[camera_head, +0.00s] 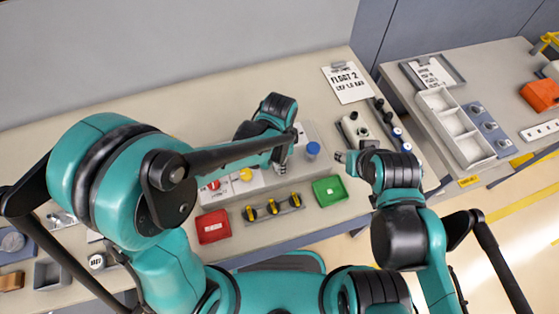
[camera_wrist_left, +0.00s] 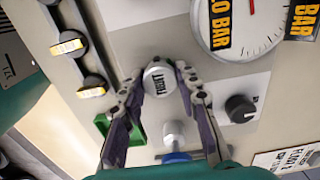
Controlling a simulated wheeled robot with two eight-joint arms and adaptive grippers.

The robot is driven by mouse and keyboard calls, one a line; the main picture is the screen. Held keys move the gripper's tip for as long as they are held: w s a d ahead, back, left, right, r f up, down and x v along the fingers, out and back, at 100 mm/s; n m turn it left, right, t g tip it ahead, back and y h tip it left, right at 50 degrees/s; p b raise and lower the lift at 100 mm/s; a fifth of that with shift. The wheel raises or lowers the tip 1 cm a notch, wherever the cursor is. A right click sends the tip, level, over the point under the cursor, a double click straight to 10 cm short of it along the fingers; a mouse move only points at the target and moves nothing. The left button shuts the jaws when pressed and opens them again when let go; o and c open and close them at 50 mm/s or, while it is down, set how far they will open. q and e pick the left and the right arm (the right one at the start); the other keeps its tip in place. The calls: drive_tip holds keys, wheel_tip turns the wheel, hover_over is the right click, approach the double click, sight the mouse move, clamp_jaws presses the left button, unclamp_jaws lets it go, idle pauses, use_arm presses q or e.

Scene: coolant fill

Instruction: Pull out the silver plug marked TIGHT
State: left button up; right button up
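The silver plug marked TIGHT (camera_wrist_left: 159,78) stands on the grey panel in the left wrist view, its round face toward the camera. My left gripper (camera_wrist_left: 157,82) has one finger on each side of it. The fingers look open, with the plug between the tips; whether they touch it is unclear. In the head view my left gripper (camera_head: 283,158) is low over the panel, and the plug is hidden there by my arm. My right gripper (camera_head: 342,157) is at the right of the panel, away from the plug; its finger opening is too small to judge.
Beside the plug are a silver stem (camera_wrist_left: 173,132), a blue cap (camera_head: 313,149), a black knob (camera_wrist_left: 240,108) and a pressure gauge (camera_wrist_left: 263,22). A green tray (camera_head: 328,191), a red tray (camera_head: 212,227) and yellow-black handles (camera_head: 271,207) lie at the front.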

use_arm(q)
drive_tip(key=shift+c, duration=0.6)
drive_tip(key=o, duration=0.6)
drive_tip(key=c, duration=0.3)
drive_tip(key=shift+c, duration=0.2)
drive_tip(key=shift+r, duration=0.4)
drive_tip(key=shift+r+p, duration=1.85)
drive_tip(key=shift+r, duration=0.25)
